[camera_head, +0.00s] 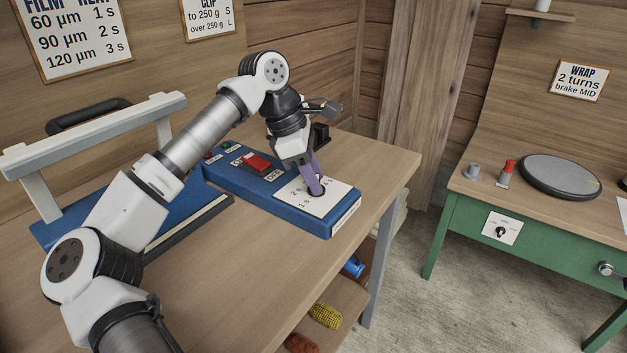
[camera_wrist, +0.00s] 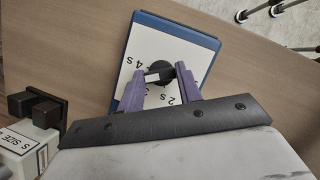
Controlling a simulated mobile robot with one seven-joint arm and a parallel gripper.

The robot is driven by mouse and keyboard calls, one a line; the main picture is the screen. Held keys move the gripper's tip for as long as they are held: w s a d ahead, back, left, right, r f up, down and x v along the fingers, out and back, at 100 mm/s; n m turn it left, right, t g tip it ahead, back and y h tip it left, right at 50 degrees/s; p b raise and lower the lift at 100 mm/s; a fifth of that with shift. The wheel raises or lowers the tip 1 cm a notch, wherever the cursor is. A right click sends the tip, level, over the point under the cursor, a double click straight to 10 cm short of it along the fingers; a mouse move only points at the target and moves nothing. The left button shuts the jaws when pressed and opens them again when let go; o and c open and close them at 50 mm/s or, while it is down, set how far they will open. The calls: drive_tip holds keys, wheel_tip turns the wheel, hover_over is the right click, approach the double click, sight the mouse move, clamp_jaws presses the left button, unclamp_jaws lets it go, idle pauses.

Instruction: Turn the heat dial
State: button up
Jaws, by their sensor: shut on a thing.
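The heat dial (camera_wrist: 158,70) is a dark round knob on a white plate (camera_head: 336,197) marked with numbers. The plate sits at the right end of a blue control box (camera_head: 262,190) on the wooden bench. My gripper (camera_head: 316,190) points down at the dial and hides most of it in the head view. In the wrist view, the purple fingers of my gripper (camera_wrist: 160,82) are on either side of the knob, shut on it. The "4 s" and "2 s" marks show beside the knob; other marks are partly covered.
The box also has a red switch (camera_head: 257,162) and small lamps. A sealer with a white bar (camera_head: 95,135) and black handle stands at the left. A green table (camera_head: 500,222) with a round turntable (camera_head: 560,176) is at the right, across a floor gap.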

drive_tip(key=n+t+b, duration=0.1)
drive_tip(key=n, duration=0.1)
drive_tip(key=n+t+b, duration=0.1)
drive_tip(key=n, duration=0.1)
drive_tip(key=shift+s+f+n+b, duration=0.15)
drive_tip(key=shift+n+b, duration=0.15)
drive_tip(key=shift+b, duration=0.1)
drive_tip(key=n+t+y+b, duration=0.1)
drive_tip(key=n+b, duration=0.1)
drive_tip(key=n, duration=0.2)
drive_tip(key=shift+s+d+n+b, duration=0.1)
drive_tip(key=shift+n+b, duration=0.2)
drive_tip(key=shift+b, duration=0.1)
drive_tip(key=n+t+y+b, duration=0.1)
drive_tip(key=n+b, duration=0.1)
drive_tip(key=n, duration=0.2)
drive_tip(key=shift+d+y+b, duration=0.1)
drive_tip(key=shift+y+b, duration=0.2)
drive_tip(key=shift+y, duration=0.1)
drive_tip(key=shift+d+n+t+y+b, duration=0.15)
drive_tip(key=shift+n+y+b, duration=0.25)
drive_tip(key=shift+n, duration=0.65)
drive_tip(key=shift+a+n+t+y+b, duration=0.1)
drive_tip(key=shift+n+t+y+b, duration=0.3)
drive_tip(key=shift+n, duration=0.65)
drive_tip(key=shift+r, duration=0.2)
drive_tip(key=o, duration=1)
